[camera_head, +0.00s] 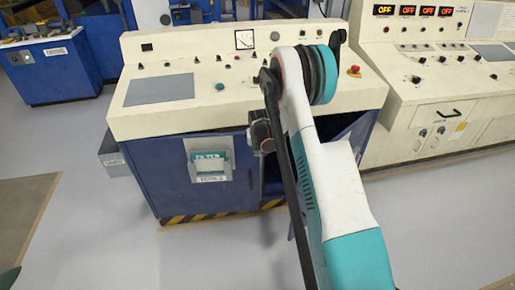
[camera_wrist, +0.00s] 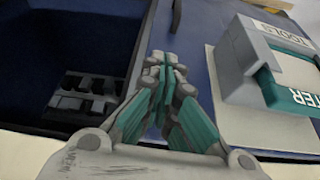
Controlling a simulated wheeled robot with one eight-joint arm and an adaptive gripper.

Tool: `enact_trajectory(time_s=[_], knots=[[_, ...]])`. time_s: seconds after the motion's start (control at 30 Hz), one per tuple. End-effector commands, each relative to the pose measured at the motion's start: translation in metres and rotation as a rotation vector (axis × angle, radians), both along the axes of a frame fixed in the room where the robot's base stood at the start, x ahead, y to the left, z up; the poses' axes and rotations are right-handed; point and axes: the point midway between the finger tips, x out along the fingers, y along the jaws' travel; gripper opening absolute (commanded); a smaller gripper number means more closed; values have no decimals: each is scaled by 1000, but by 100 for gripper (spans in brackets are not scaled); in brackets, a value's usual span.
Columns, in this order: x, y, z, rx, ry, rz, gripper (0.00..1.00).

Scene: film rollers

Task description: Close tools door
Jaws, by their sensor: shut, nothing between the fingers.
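The blue tools door (camera_head: 165,185) is on the front of the white-topped console, with a FILTER TOOLS sign and a grey-teal handle (camera_head: 209,164). In the wrist view the handle (camera_wrist: 250,60) and the TOOLS sign (camera_wrist: 285,32) are at the right, upside down. A dark opening (camera_wrist: 60,60) is at the left there, with several dark objects inside. My gripper (camera_wrist: 167,62) is shut and empty, its fingertips over the blue strip between opening and sign; contact cannot be told. My arm hides much of the opening in the head view.
The console top (camera_head: 180,85) overhangs the cabinet front. A second white console (camera_head: 430,95) stands at the right. A grey bin (camera_head: 112,155) is beside the cabinet at the left. Grey floor (camera_head: 120,245) is free in front.

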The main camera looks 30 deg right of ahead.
Motion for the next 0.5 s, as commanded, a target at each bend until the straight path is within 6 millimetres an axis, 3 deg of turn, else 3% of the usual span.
enact_trajectory(time_s=[0.03, 0.2, 0.5], knots=[[5, -2, -8, 0, 0, 0, 0], [27, -12, -6, 0, 0, 0, 0], [38, -16, -3, 0, 0, 1, 0]])
